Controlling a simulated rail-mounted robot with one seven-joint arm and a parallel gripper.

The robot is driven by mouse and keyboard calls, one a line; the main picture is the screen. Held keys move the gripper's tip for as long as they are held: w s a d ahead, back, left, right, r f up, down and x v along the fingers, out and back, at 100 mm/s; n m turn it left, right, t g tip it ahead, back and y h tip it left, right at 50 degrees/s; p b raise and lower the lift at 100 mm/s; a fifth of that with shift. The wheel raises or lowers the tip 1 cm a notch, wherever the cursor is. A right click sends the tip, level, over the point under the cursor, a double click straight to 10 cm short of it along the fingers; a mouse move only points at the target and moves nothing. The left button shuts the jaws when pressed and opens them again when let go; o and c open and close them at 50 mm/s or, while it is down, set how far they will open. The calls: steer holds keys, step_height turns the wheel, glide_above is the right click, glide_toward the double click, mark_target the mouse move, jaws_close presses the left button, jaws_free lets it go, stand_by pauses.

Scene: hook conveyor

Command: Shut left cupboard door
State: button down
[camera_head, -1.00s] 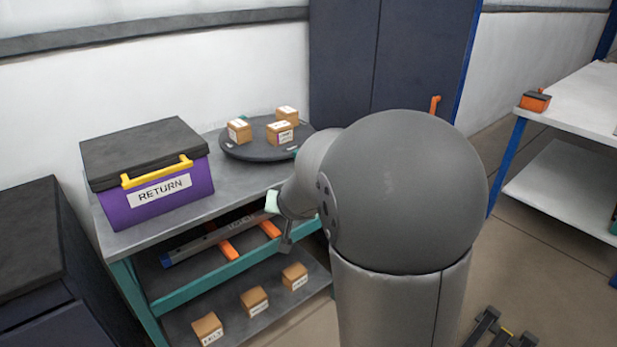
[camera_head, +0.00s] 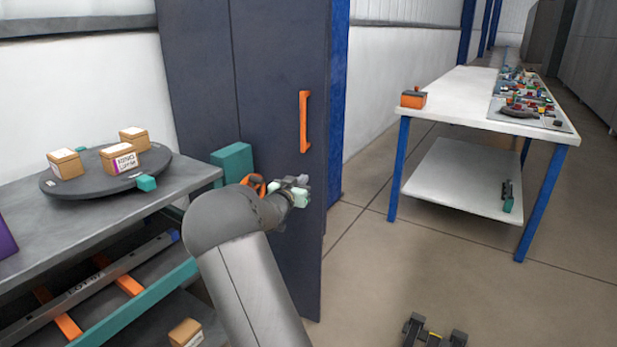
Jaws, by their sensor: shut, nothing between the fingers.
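A tall dark blue-grey cupboard (camera_head: 198,75) stands at the back, left of centre. A vertical seam divides its front. The panel (camera_head: 272,60) right of the seam carries a vertical orange handle (camera_head: 305,121). I cannot tell whether this door is ajar, or which panel is the left door. My gripper (camera_head: 303,192) is shut and empty, below the handle and in front of the panel's lower part. I cannot tell whether it touches the panel. My arm hides part of the panel's lower left.
A grey bench (camera_head: 110,212) at left holds a dark turntable (camera_head: 75,190) with small boxes (camera_head: 122,158). A teal block (camera_head: 232,163) sits between bench and cupboard. A white table (camera_head: 455,95) stands at right. Floor between table and cupboard is clear.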

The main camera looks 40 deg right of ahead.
mark_target(313, 170)
steer(key=x, duration=0.5)
steer(key=shift+w+d, duration=0.2)
steer(key=shift+d, duration=0.1)
steer(key=shift+f+b, duration=0.1)
steer(key=shift+b, duration=0.4)
